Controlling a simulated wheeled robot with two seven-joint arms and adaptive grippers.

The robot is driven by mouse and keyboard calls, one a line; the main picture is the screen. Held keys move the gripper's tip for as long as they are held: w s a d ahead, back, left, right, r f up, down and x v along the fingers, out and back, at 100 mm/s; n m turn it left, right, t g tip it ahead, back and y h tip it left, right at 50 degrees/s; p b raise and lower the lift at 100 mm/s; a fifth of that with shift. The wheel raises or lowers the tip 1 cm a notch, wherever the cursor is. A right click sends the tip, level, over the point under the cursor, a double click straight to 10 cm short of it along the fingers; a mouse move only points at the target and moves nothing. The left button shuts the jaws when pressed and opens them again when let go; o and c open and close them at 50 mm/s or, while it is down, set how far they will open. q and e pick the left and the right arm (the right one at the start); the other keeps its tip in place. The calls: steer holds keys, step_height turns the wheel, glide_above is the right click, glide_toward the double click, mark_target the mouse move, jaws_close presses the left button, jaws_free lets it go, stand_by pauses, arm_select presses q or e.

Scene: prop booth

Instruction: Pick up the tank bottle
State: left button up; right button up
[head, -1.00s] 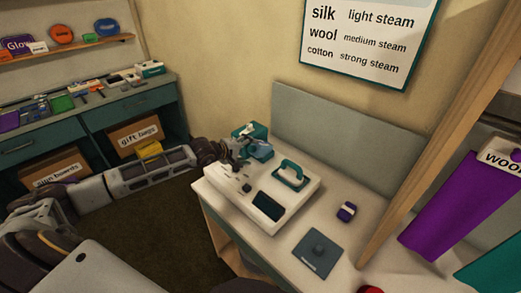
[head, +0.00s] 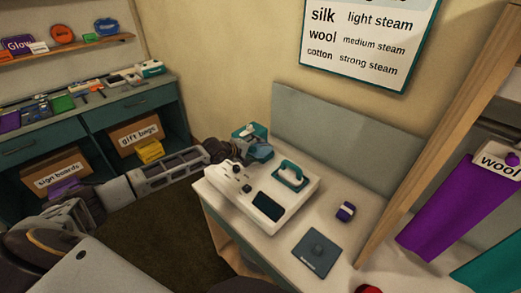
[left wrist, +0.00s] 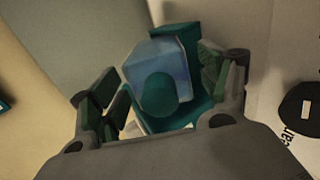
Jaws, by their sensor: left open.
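The tank bottle, translucent blue with a round teal cap, sits in a teal holder at the back left of the table, behind the white steam station (head: 238,203). In the left wrist view the bottle (left wrist: 168,62) lies between my fingers, its cap facing the camera. The teal holder (left wrist: 180,34) shows behind and below it. In the head view the bottle (head: 261,152) is just right of my left gripper (head: 236,150). My left gripper is open, its fingers on both sides of the bottle; I cannot tell whether they touch it. My right gripper is out of view.
The steam station carries a teal-handled iron (head: 291,176). A purple-and-white item (head: 345,211) and a dark square pad (head: 318,252) lie on the table. A grey panel (head: 345,130) stands behind. A wooden post (head: 440,130) rises at the right.

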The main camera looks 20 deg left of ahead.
arm_select(q)
steer(key=shift+w+d+f, duration=0.1)
steer(key=shift+w, duration=0.05)
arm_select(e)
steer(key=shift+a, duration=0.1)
arm_select(q)
steer(key=shift+c, duration=0.4)
steer(key=c, duration=1.3)
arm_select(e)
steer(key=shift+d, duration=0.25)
arm_select(q)
step_height(320, 180, up, 11)
steer(key=shift+r+b, duration=0.1)
steer(key=shift+b, duration=0.65)
step_height(320, 180, up, 7)
steer(key=shift+f+b, duration=0.1)
steer(key=shift+b, duration=0.25)
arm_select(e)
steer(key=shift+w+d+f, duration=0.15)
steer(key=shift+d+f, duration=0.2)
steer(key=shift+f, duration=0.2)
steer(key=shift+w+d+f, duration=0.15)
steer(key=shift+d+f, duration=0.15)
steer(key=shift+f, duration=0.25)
